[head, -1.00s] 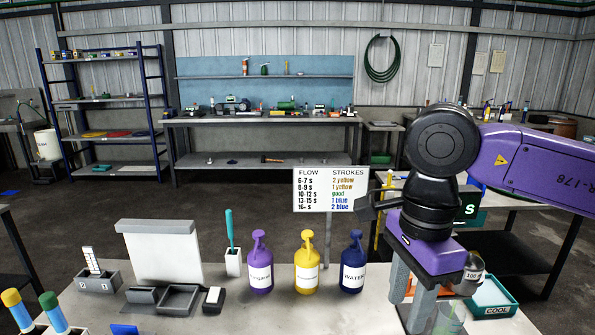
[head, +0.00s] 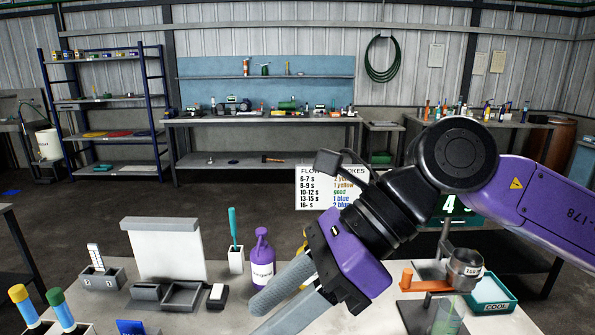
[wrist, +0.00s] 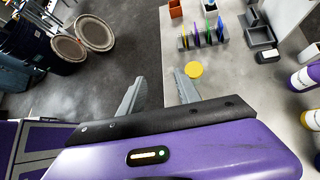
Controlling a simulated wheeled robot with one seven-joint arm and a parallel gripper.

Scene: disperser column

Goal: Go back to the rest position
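My gripper (head: 262,316) hangs over the front of the grey workbench (head: 220,318), tilted, with its fingers pointing down and left. In the wrist view the two fingers of my gripper (wrist: 158,88) stand apart with nothing between them. It is open and empty. Bench edge and floor show behind the gap. In the head view my gripper covers the blue bottle and most of the yellow bottle. The purple bottle (head: 262,258) stands upright just left of it.
A metal cup (head: 466,262) on a stand with an orange handle (head: 428,286) is above a clear beaker (head: 447,318) at right. A COOL tray (head: 492,306) is beside it. A sign (head: 318,198) is partly hidden. A yellow disc (wrist: 195,70) lies near the fingers.

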